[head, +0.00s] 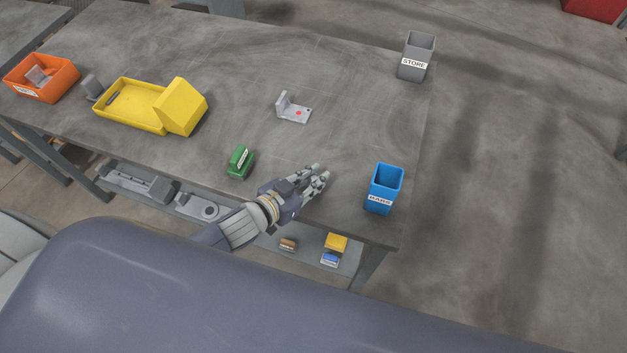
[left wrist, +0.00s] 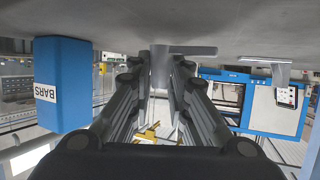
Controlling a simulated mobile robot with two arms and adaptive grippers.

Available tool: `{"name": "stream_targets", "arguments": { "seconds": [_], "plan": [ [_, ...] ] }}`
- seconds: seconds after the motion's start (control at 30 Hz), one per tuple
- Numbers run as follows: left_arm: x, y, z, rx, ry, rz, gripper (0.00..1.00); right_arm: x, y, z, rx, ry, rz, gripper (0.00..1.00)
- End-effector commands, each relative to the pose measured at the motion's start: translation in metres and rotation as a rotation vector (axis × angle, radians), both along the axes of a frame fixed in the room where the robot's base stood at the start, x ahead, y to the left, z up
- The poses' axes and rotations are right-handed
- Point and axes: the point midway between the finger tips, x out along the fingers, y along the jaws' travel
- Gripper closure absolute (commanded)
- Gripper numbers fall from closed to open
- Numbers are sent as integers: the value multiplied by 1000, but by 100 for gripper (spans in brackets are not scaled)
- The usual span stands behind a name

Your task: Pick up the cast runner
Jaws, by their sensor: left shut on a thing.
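My left gripper (head: 318,178) is low over the front edge of the grey table, left of the blue bin. Its fingers are closed in on a grey metal piece, which looks like the cast runner. In the left wrist view the runner (left wrist: 160,70) shows as a narrow upright part between the fingers, with a flat grey arm (left wrist: 193,50) beside it close to the table surface. I cannot tell whether it touches the table. In the head view the fingers mostly hide it. My right gripper is not in view.
The blue BARS bin (head: 381,190) stands right of the gripper, a green block (head: 240,162) left of it. A grey bracket with a red spot (head: 293,112), the STORE bin (head: 416,58), a yellow tray (head: 130,112) and an orange bin (head: 42,80) stand farther off. The middle is mostly clear.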

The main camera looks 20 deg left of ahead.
Motion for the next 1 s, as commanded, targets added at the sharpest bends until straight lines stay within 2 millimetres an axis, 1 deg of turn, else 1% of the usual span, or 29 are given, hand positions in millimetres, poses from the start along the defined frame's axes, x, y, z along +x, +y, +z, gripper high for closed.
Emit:
{"name": "stream_targets", "arguments": {
  "seconds": [0.13, 0.17, 0.23, 0.6, 0.7, 0.83, 1.0],
  "plan": [
    [0, 0, 21, -2, -5, -2, 100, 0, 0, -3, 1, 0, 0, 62],
    [-3, 3, 20, 1, 0, 0, 100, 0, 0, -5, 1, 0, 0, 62],
    [-14, 17, 18, 3, 4, 0, 100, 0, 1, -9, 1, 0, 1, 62],
    [-66, 81, 27, 2, 3, -1, 100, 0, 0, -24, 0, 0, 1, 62],
    [-77, 95, 29, 0, 3, -1, 100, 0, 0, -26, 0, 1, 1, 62],
    [-88, 109, 32, 1, 2, -1, 100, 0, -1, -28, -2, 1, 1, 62],
    [-96, 120, 34, -2, 0, 0, 100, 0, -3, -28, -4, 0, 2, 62]
  ]
}}
